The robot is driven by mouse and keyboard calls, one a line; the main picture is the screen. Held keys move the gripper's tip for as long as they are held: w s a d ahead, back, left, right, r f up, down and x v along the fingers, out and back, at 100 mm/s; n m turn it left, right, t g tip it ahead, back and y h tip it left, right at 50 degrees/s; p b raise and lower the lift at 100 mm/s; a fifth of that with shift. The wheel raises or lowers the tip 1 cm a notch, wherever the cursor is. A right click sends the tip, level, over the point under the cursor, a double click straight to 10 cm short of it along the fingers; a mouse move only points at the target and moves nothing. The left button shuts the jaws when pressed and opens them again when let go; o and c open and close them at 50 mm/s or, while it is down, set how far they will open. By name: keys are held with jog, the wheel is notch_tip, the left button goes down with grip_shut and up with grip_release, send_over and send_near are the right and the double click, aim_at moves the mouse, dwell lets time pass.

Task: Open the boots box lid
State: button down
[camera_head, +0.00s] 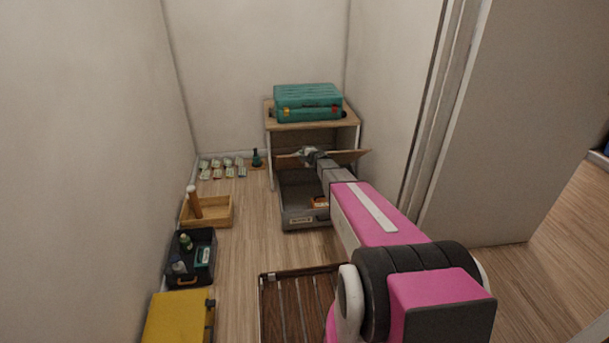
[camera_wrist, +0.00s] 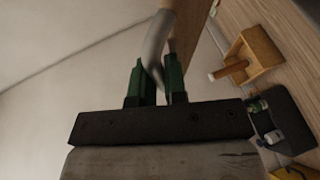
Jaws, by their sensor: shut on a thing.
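The boots box (camera_head: 291,220) is a grey open-topped box with a pale label on its front, standing on the floor under a small wooden table. Its brown lid (camera_head: 348,156) is raised and tilted above the box, and my arm hides part of it. My gripper (camera_head: 308,153) is at the lid, at the far end of my arm. In the wrist view my gripper's green fingers (camera_wrist: 157,72) are shut on a curved grey handle (camera_wrist: 156,42). The handle stands against the brown edge of the lid (camera_wrist: 185,35). A small orange-brown thing (camera_head: 320,202) shows inside the box.
A teal case (camera_head: 308,97) lies on the table (camera_head: 300,126). Along the left stand a wooden tray (camera_head: 221,212), a dark open case (camera_head: 187,280) with bottles, and a yellow box (camera_head: 175,318). A slatted brown panel (camera_head: 290,300) lies in front. Several small packets lie at the back.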

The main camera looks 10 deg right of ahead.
jog(key=w+r+g, duration=0.1)
jog(key=w+r, duration=0.3)
jog(key=w, duration=0.3)
jog(key=w+r+g, duration=0.1)
jog(key=w+r, duration=0.3)
jog(key=w, duration=0.4)
jog(key=w+r+m+g, duration=0.1)
jog(key=w+r+g, duration=0.1)
jog(key=w+r, duration=0.3)
jog(key=shift+w+h, duration=0.3)
jog(key=shift+w, duration=1.25)
jog(key=c, duration=1.2)
grip_release()
jog(key=shift+o, duration=0.2)
jog(key=shift+s, duration=0.15)
jog(key=v, duration=1.1)
jog(key=shift+r, duration=0.3)
